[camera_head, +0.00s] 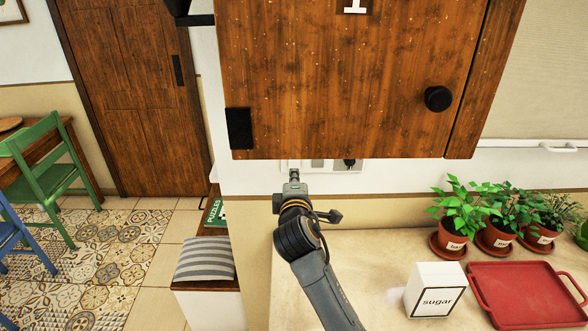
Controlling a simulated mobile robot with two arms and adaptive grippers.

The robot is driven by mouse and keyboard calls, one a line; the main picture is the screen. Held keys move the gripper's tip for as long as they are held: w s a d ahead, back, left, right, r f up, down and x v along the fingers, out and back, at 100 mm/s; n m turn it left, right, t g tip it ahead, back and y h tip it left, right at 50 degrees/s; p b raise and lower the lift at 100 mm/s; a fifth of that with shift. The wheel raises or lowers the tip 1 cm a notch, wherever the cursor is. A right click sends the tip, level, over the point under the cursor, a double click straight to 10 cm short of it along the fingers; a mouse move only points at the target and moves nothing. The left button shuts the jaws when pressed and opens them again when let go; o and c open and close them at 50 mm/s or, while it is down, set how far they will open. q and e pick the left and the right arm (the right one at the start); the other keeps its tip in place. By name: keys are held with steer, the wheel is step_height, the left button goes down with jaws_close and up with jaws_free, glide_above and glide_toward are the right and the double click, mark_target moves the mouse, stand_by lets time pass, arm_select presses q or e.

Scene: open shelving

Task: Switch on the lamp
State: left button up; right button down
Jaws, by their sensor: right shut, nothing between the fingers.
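A white wall plate with switches or sockets (318,164) shows just under the lower edge of the wall cabinet; the cabinet hides its upper part. A black plug or knob sits at its right side. My right gripper (294,174) is shut and empty, its tip at the left part of this plate. I cannot tell whether it touches the plate. My right arm comes up from the bottom over the counter. No lamp can be made out. My left gripper is out of view.
The wooden wall cabinet (340,80) with a black knob hangs close above my right gripper. On the counter (385,255) are a sugar box (436,289), a red tray (526,295) and potted herbs (460,215). The counter around my arm is clear.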

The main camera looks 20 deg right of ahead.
steer(key=shift+x, duration=0.9)
steer(key=shift+w, duration=0.25)
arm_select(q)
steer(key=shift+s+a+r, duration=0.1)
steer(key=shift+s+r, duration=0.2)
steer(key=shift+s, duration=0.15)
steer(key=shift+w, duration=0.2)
arm_select(e)
steer(key=shift+w+d+f+t+b, duration=0.15)
steer(key=shift+w+t+b, duration=0.15)
steer(key=shift+b, duration=0.35)
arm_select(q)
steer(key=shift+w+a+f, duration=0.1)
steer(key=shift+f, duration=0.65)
arm_select(e)
steer(key=shift+s, duration=0.1)
